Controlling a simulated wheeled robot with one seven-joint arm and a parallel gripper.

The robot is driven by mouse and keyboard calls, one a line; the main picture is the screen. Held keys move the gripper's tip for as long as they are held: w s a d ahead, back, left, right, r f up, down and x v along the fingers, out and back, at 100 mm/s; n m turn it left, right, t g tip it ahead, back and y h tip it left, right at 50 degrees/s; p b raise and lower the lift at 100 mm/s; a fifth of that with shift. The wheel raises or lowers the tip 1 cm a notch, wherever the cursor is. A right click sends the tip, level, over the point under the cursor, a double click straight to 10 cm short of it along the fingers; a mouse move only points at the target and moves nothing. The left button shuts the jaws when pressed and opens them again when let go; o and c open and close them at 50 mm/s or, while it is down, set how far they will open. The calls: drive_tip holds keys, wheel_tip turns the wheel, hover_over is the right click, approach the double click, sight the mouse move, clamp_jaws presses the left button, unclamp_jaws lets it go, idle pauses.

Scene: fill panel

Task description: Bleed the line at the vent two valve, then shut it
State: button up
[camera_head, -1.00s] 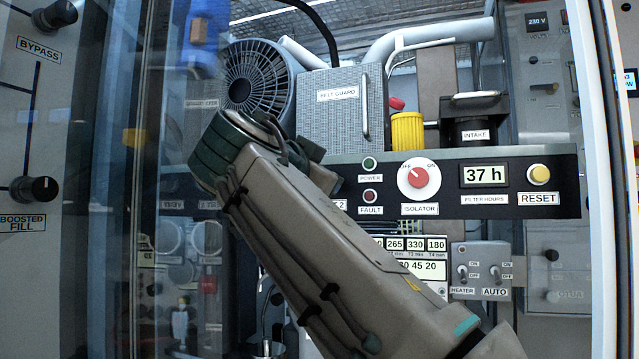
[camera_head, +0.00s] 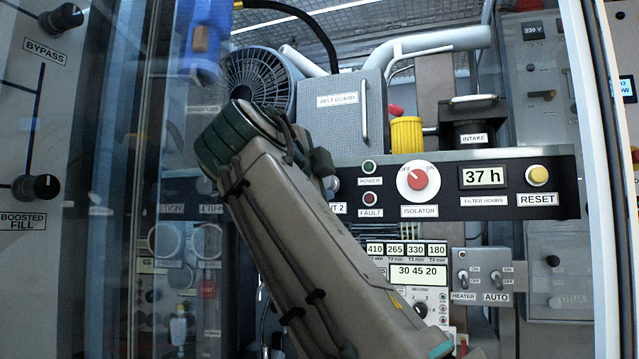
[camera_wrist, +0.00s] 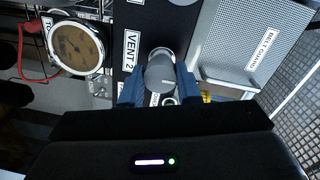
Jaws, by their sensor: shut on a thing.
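In the wrist view, the vent two valve is a grey rounded knob (camera_wrist: 160,74) on a black panel, beside a white VENT 2 label (camera_wrist: 131,50). My gripper (camera_wrist: 160,90) has its two blue fingers on either side of the knob and is shut on it. In the head view, my arm covers most of the valve area and the gripper's hold is hidden. Only the end of the VENT 2 label (camera_head: 338,208) shows there, right of my arm. I cannot tell how far the valve is turned.
A round gauge (camera_wrist: 75,45) and red cable are left of the valve in the wrist view. The belt guard (camera_head: 340,130) stands above the panel. The isolator knob (camera_head: 418,181), reset button (camera_head: 538,176) and filter hours display (camera_head: 484,176) lie to the right.

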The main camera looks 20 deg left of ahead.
idle(0.6)
drive_tip(key=o, duration=1)
drive_tip(key=shift+c, duration=0.2)
drive_tip(key=shift+r, duration=0.15)
drive_tip(key=shift+r+p, duration=0.25)
drive_tip(key=shift+p, duration=0.05)
drive_tip(key=o, duration=0.4)
wheel_tip(320, 180, up, 4)
drive_tip(key=p, duration=0.4)
drive_tip(key=shift+r, duration=0.15)
drive_tip(key=d+r, duration=0.2)
drive_tip(key=d, duration=0.2)
drive_tip(key=d+r+p, duration=0.1)
drive_tip(key=d+r, duration=0.1)
drive_tip(key=d, duration=0.1)
drive_tip(key=d+r, duration=0.2)
drive_tip(key=d, duration=0.2)
drive_tip(key=shift+w+d, duration=0.15)
drive_tip(key=shift+d, duration=0.2)
drive_tip(key=c, duration=0.4)
